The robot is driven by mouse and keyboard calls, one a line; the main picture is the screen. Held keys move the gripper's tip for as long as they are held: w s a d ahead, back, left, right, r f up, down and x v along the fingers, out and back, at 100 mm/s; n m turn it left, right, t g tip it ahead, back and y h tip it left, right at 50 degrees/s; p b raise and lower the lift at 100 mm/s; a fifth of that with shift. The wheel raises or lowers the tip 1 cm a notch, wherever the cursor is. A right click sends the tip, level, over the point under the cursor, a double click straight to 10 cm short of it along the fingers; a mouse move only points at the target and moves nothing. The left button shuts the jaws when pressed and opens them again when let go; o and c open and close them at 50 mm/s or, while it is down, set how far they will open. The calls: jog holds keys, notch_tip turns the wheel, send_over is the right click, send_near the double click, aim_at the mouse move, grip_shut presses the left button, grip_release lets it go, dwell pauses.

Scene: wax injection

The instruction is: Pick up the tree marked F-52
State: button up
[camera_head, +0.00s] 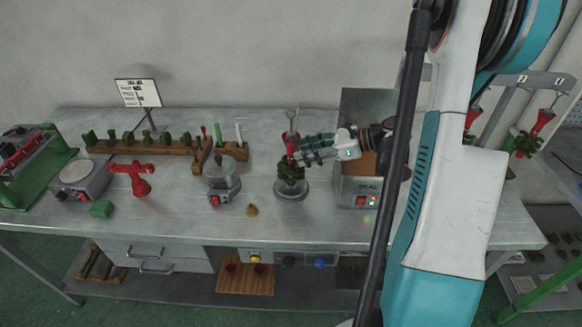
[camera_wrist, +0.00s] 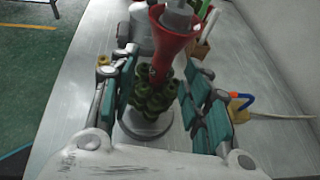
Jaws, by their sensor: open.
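A wax tree with a red cup (camera_head: 290,140) and a cluster of dark green pieces (camera_head: 291,172) stands upright on a round metal base (camera_head: 291,194) on the bench. Its red cup also shows in the wrist view (camera_wrist: 172,48), with the green cluster (camera_wrist: 154,97) below. No F-52 marking can be read on it. My gripper (camera_head: 303,149) reaches it from the right. In the wrist view my open gripper (camera_wrist: 160,88) has its teal finger pads on either side of the tree, with gaps visible. More red-cupped trees (camera_head: 541,119) hang on a rack at the right; their marks are unreadable.
A grey machine (camera_head: 357,190) with lit switches stands right of the tree. A pot-like device (camera_head: 222,178) and a small yellowish piece (camera_head: 252,210) are to its left. A wooden rack (camera_head: 160,145), a red clamp-like tool (camera_head: 137,178) and a sign (camera_head: 138,93) stand farther left.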

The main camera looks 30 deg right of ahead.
aim_at(292, 153)
jog(key=b+x, duration=0.1)
jog(key=x, duration=0.4)
jog(key=shift+w+b, duration=0.1)
jog(key=shift+b, duration=0.2)
jog(key=shift+d, duration=0.1)
jog(key=shift+c, duration=0.6)
grip_shut()
